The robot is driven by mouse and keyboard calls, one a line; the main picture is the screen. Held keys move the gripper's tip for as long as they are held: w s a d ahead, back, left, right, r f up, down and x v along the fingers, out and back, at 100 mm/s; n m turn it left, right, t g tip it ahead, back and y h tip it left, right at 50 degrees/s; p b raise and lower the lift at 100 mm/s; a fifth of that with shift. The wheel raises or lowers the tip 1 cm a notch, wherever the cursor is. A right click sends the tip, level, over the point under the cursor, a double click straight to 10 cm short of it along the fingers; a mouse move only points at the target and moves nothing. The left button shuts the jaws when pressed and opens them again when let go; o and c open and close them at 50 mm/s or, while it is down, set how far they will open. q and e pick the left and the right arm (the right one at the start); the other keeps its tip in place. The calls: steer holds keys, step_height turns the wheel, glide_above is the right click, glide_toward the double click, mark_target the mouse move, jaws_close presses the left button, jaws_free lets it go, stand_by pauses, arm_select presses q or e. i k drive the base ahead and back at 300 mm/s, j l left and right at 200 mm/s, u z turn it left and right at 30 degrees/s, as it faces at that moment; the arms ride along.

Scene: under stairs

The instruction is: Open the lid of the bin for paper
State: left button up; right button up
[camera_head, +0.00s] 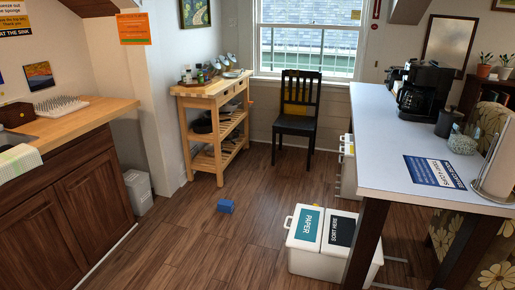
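The bin for paper (302,245) is the left half of a white double bin on the floor at the lower middle right. Its lid (308,225) carries a teal label reading "PAPER" and looks shut. A white handle (288,222) sticks out at its left edge. The right half (341,232) has a dark label that I cannot read for certain, and its lid also looks shut. A table leg hides part of the bin's right side. Neither of my grippers is in view.
A white-topped table (390,160) with a coffee machine (423,88) stands right of the bin. A small blue block (225,206) lies on the floor. A wooden cart (213,128) and black chair (297,115) stand farther back. The floor left of the bin is clear.

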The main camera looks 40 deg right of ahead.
mark_target(305, 233)
steer(key=i+j+z, duration=0.2)
steer(key=z, duration=0.2)
steer(key=i+j+z, duration=0.2)
steer(key=z, duration=0.2)
steer(key=i+j+z, duration=0.15)
steer(key=j+z, duration=0.2)
steer(key=i+j+z, duration=0.1)
steer(key=j+z, duration=0.3)
steer(key=i+j+z, duration=0.1)
steer(key=j+z, duration=0.3)
steer(key=j, duration=0.25)
steer(key=j+z, duration=0.4)
steer(key=j, duration=0.2)
